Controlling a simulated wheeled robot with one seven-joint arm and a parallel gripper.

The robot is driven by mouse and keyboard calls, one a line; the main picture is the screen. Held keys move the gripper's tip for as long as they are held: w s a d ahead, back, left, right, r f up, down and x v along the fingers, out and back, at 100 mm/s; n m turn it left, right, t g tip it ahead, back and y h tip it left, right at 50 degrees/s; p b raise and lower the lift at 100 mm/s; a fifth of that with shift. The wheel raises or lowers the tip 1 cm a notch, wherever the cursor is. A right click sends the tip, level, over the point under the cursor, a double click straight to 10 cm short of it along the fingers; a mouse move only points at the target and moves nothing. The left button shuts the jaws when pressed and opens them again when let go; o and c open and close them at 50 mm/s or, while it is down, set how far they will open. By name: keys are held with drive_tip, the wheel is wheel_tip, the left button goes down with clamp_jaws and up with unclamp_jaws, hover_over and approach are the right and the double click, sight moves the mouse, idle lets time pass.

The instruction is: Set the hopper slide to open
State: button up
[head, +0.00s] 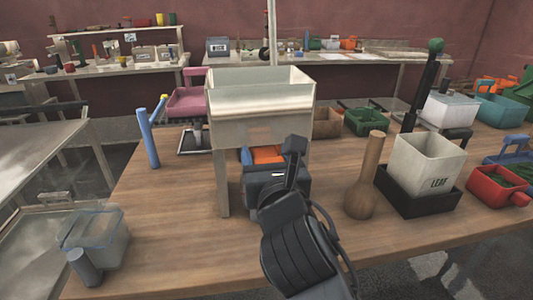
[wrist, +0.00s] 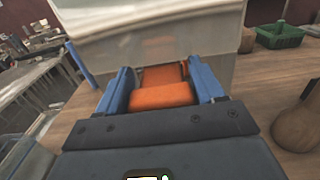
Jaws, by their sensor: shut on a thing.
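The hopper (head: 263,105) is a cream, open-topped box on legs on the wooden table, left of the middle in the head view. Its front wall (wrist: 150,50) fills the top of the wrist view. An orange block-like part (head: 268,154), probably the slide's handle, shows low under the hopper. It also shows in the wrist view (wrist: 160,96), between the blue fingers. My gripper (wrist: 162,88) is shut on this orange part. In the head view my dark wrist hides part of the gripper (head: 262,157). How far the slide is out cannot be told.
A wooden pestle-like tool (head: 366,180) stands right of my arm, near a white bin labelled LEAF (head: 428,165) in a black tray. A blue forked post (head: 151,140) stands left of the hopper. A clear container (head: 95,240) sits at front left.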

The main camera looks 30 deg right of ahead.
drive_tip(key=shift+p+v, duration=0.6)
drive_tip(key=shift+v, duration=1.3)
drive_tip(key=o, duration=1.4)
drive_tip(key=shift+o, duration=0.2)
drive_tip(key=shift+s, duration=0.1)
drive_tip(key=b+v, duration=0.1)
drive_tip(key=v, duration=0.6)
drive_tip(key=shift+s, duration=0.35)
drive_tip(key=shift+a, duration=0.15)
